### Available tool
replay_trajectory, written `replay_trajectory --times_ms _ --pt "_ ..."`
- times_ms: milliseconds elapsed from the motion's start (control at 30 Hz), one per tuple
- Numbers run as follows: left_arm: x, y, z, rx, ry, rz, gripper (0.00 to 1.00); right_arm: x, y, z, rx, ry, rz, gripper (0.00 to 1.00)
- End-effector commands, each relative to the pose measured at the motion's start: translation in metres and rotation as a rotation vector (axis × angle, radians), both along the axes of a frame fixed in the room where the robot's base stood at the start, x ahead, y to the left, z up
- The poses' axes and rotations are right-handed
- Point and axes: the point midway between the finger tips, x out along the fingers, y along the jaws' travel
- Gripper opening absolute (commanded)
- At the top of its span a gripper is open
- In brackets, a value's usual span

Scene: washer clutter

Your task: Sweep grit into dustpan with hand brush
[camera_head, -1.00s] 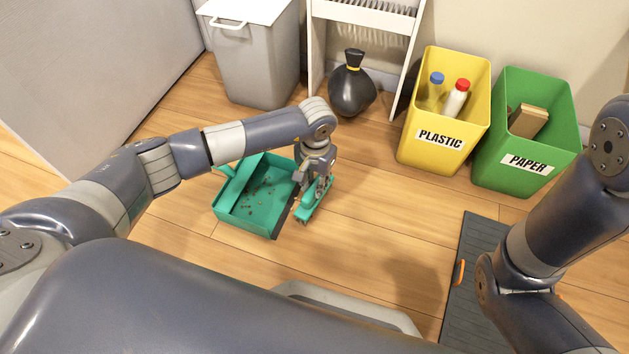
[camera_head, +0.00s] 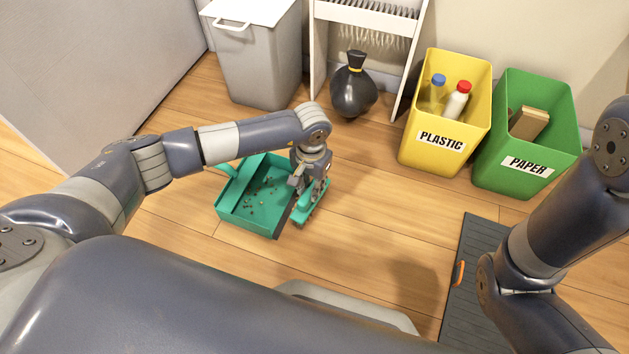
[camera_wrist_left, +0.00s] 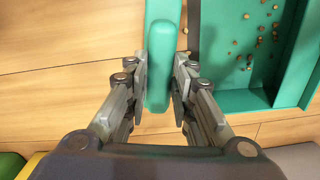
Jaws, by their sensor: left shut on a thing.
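A teal dustpan (camera_head: 238,218) lies on the wooden floor, with brown bits of grit (camera_head: 262,188) scattered inside it. It also shows at the upper right of the left wrist view (camera_wrist_left: 225,97), with several bits of grit (camera_wrist_left: 262,30) in it. My left gripper (camera_head: 305,188) is shut on the teal hand brush (camera_head: 316,200), right beside the pan's dark front lip. In the left wrist view the brush handle (camera_wrist_left: 160,60) lies between the fingers of my left gripper (camera_wrist_left: 161,85). The bristles are mostly hidden. My right gripper is out of view.
A yellow plastic bin (camera_head: 420,160) and a green paper bin (camera_head: 490,177) stand at the right. A black bag (camera_head: 353,92), a grey bin (camera_head: 262,75) and a white rack (camera_head: 318,60) are behind. A dark mat (camera_head: 470,310) lies front right. The floor between is clear.

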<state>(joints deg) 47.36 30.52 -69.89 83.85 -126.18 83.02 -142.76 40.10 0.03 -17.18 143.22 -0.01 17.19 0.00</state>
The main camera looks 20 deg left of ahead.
Motion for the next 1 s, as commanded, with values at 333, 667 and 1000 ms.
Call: replay_trajectory --times_ms 333,667,1000 --pt "-0.011 0.009 0.002 -0.001 -0.002 0.000 0.02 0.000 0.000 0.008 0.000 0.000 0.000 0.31" --pt "-0.010 0.011 0.001 -0.002 -0.003 0.001 0.02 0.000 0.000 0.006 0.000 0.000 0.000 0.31" --pt "-0.010 0.022 -0.002 0.001 -0.001 0.000 0.02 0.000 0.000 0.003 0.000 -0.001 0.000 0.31"
